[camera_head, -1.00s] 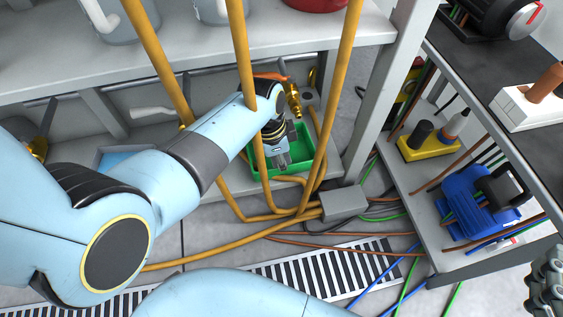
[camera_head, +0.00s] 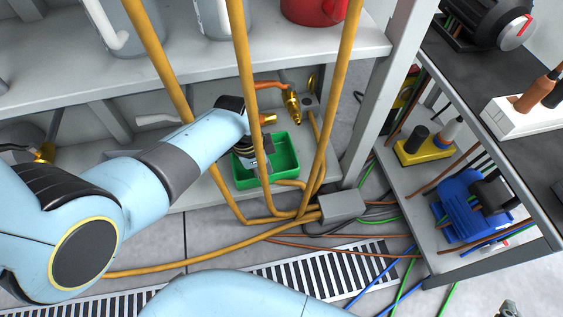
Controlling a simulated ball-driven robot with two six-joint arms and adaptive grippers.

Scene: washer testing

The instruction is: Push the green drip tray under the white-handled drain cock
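The green drip tray (camera_head: 283,177) sits on the lower shelf, below and slightly left of the orange-handled brass cock (camera_head: 292,107). The white-handled drain cock (camera_head: 157,120) is further left; its white lever shows, but its body is hidden by a yellow hose and my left arm. My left gripper (camera_head: 256,163) reaches down at the tray's left part, partly behind a yellow hose. I cannot tell whether its fingers touch the tray wall or whether they are open. A small grey part, apparently of my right gripper (camera_head: 508,308), shows at the bottom right edge.
Yellow hoses (camera_head: 246,90) hang in front of the shelf and lie along its front edge. A grey box (camera_head: 342,204) and cables lie on the floor by a drain grating (camera_head: 330,268). A bench with a blue motor (camera_head: 470,208) stands at right.

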